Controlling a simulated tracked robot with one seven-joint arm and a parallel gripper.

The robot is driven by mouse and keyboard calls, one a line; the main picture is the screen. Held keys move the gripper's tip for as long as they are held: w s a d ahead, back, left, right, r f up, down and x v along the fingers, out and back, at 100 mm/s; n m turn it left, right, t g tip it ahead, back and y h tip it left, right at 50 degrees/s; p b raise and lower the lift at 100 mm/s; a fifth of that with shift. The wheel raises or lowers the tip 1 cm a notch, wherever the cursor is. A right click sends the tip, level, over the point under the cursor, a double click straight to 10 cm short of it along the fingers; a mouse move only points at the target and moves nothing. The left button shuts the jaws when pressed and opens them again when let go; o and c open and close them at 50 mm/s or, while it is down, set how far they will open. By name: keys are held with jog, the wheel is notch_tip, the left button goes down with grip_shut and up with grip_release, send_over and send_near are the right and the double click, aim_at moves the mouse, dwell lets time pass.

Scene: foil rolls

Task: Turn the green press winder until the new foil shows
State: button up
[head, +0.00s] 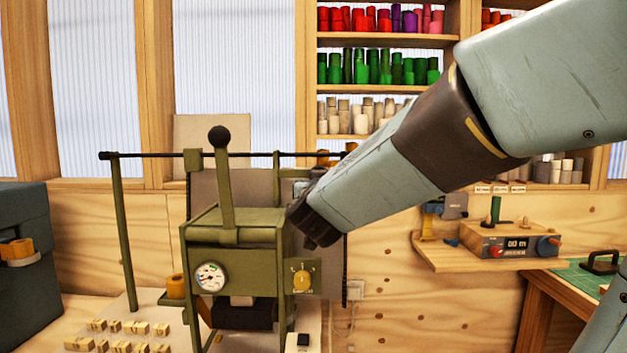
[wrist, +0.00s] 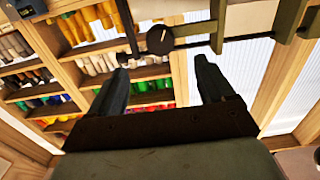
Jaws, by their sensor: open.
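The green press (head: 235,250) stands left of centre in the head view, with a black-knobbed lever, a round gauge and a yellow dial on its front. My gripper (head: 318,228) is at the press's upper right side and covers part of it. In the wrist view my gripper (wrist: 161,64) is open, with nothing between its two dark fingers. A dark round knob (wrist: 160,40) with a pale line sits on a bar just past the fingertips, roughly between them. I cannot tell whether this knob is the winder. In the head view the winder cannot be made out.
Shelves of coloured foil rolls (head: 378,68) stand behind. A rail (head: 125,155) crosses above the press. Small type blocks (head: 120,327) lie at lower left, near a dark case (head: 25,255). A control box (head: 508,242) sits on a wooden wall shelf at right.

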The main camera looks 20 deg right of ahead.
jog(key=x, duration=1.1)
jog(key=shift+w, duration=0.25)
jog(key=shift+d, duration=0.1)
jog(key=shift+c, duration=0.4)
jog(key=c, duration=1)
jog(key=shift+m, duration=0.4)
jog(key=m, duration=1.8)
jog(key=shift+m, duration=0.4)
